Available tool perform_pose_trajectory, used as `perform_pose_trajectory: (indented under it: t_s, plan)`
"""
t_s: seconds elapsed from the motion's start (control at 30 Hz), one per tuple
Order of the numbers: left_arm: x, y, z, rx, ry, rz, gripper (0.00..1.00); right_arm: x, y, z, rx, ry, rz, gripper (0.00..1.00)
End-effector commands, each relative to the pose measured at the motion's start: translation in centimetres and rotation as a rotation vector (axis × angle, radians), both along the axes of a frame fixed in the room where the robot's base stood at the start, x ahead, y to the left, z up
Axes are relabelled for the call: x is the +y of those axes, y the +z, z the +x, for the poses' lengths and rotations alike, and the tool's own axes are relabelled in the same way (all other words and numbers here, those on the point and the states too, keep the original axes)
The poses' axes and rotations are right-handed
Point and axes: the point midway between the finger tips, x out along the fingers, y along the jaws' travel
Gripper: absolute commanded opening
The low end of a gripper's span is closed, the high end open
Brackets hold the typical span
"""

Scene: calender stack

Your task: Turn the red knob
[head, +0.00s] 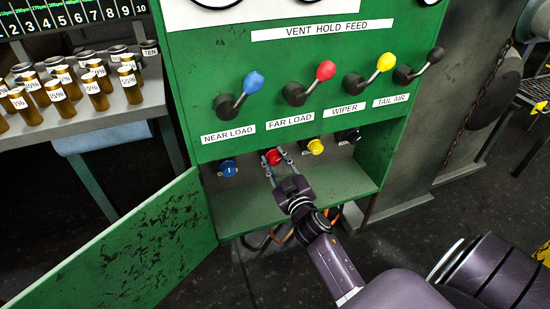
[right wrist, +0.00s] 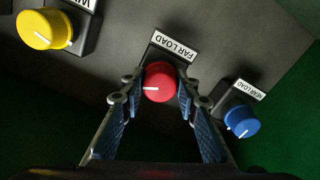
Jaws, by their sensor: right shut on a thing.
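The red knob (head: 272,157) sits in the open lower compartment of the green panel, under the FAR LOAD lever. In the right wrist view the red knob (right wrist: 159,82) carries a white pointer line toward the left, below a FAR LOAD label. My right gripper (head: 274,163) reaches into the compartment. Its fingers (right wrist: 158,88) are closed on both sides of the red knob. My left gripper is not in view.
A blue knob (head: 228,169) and a yellow knob (head: 315,146) flank the red knob. A black knob (head: 349,135) is farther right. Levers (head: 300,88) stand above. An open green door (head: 125,252) hangs at left. Labelled brown bottles (head: 56,90) stand on a side bench.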

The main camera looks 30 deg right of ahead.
Motion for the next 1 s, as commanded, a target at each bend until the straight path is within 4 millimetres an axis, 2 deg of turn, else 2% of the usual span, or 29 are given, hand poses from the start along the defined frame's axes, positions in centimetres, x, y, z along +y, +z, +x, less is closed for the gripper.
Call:
perform_pose_trajectory:
  t_s: [0.3,0.6,1.0]
  plan:
    - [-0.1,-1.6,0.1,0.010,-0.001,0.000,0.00,0.1,0.1,0.0,0.069,0.000,-0.289,0.05]
    - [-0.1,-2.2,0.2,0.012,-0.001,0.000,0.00,0.1,0.0,0.0,0.124,0.001,-0.520,0.05]
    - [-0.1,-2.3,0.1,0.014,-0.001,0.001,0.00,0.1,0.0,0.0,0.162,0.001,-0.675,0.05]
